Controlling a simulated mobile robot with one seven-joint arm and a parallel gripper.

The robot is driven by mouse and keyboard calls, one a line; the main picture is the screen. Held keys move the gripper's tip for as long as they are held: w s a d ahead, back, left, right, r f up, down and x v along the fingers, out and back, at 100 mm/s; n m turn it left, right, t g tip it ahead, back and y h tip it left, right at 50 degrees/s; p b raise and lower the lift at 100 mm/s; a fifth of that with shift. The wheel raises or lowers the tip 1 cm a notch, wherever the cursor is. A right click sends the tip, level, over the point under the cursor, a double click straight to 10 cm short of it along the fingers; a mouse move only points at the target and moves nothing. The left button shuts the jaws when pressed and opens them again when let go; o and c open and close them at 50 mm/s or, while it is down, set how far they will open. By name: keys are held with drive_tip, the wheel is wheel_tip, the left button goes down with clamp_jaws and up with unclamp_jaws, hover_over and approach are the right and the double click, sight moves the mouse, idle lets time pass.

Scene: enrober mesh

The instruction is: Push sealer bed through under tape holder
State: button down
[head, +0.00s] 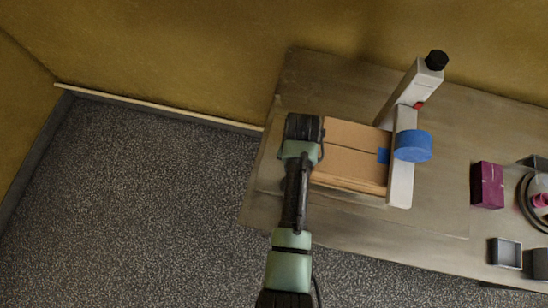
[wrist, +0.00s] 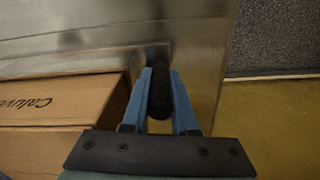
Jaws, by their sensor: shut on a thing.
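The sealer bed (head: 270,178) looks like a flat metal plate on the table, with a cardboard carton (head: 348,155) lying on it. My gripper (head: 303,130) is at the left end of the carton, pointing down. In the wrist view, my gripper (wrist: 160,80) has its blue fingers closed on a black upright handle (wrist: 160,95), beside the carton (wrist: 60,105). The tape holder (head: 403,160) is a pale post and arm with a blue tape roll (head: 413,146). It stands at the carton's right end, where a blue tape piece (head: 383,155) shows. My gripper hides the handle in the head view.
A purple box (head: 487,185) and a small grey tray (head: 506,253) stand to the right on the table. The yellow wall is behind, and speckled floor (head: 140,210) lies open at left.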

drive_tip(key=s+d, duration=0.1)
drive_tip(key=d, duration=0.4)
drive_tip(key=s+d, duration=0.2)
drive_tip(key=d, duration=0.3)
drive_tip(key=s+d, duration=0.1)
drive_tip(key=d, duration=0.4)
drive_tip(key=shift+s+p, duration=0.35)
drive_tip(key=shift+s, duration=0.05)
drive_tip(key=c, duration=1)
unclamp_jaws()
drive_tip(key=shift+o, duration=0.2)
wheel_tip(320, 180, up, 13)
drive_tip(key=shift+r+b, duration=0.1)
drive_tip(key=shift+b, duration=0.55)
drive_tip(key=shift+c, duration=0.3)
